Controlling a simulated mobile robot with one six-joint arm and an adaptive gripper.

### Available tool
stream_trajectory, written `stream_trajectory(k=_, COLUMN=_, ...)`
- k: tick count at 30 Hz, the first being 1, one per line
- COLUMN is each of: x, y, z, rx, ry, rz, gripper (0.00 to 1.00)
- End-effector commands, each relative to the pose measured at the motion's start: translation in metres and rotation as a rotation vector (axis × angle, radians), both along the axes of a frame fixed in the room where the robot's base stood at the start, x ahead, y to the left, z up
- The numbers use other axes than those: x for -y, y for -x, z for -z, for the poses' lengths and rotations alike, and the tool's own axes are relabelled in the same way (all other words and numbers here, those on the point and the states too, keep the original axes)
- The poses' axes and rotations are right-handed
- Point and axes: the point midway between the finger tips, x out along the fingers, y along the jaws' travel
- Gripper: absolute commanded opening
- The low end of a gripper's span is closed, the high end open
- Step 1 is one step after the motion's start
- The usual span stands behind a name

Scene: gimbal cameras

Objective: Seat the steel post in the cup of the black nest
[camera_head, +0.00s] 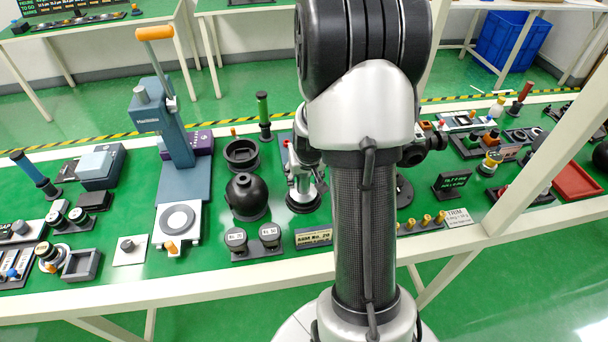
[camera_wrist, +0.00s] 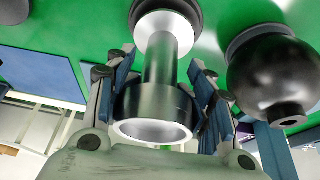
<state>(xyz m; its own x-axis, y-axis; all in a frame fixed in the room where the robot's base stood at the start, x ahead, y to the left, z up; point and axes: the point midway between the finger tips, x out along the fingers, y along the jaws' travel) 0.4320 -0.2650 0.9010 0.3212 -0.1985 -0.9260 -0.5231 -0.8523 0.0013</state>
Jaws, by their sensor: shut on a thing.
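I cannot tell how deep the post sits in the cup.
A black ball-shaped piece (camera_wrist: 275,80) is close to my right finger in the wrist view; it also shows in the head view (camera_head: 246,196). A black ring dish (camera_head: 241,154), a green-handled tool (camera_head: 264,115) and a blue press (camera_head: 180,150) stand to the left. A label plate (camera_head: 314,237) lies in front.

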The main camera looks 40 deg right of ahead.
Motion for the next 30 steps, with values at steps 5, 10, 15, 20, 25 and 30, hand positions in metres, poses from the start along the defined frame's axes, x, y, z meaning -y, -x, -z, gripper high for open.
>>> stream_trajectory(k=5, x=0.0007, y=-0.0009, z=0.0039, rx=0.003, ry=0.002, rz=0.000, gripper=0.00)
stream_trajectory(k=10, x=0.0007, y=-0.0009, z=0.0078, rx=0.003, ry=0.002, rz=0.000, gripper=0.00)
stream_trajectory(k=15, x=0.0007, y=-0.0009, z=0.0078, rx=0.003, ry=0.002, rz=0.000, gripper=0.56)
stream_trajectory(k=20, x=0.0003, y=-0.0005, z=0.0083, rx=0.002, ry=0.001, rz=0.000, gripper=0.67)
stream_trajectory(k=25, x=0.0002, y=-0.0002, z=0.0086, rx=0.001, ry=0.001, rz=0.000, gripper=0.78)
stream_trajectory(k=30, x=0.0000, y=0.0000, z=0.0088, rx=0.000, ry=0.000, rz=0.000, gripper=0.78)
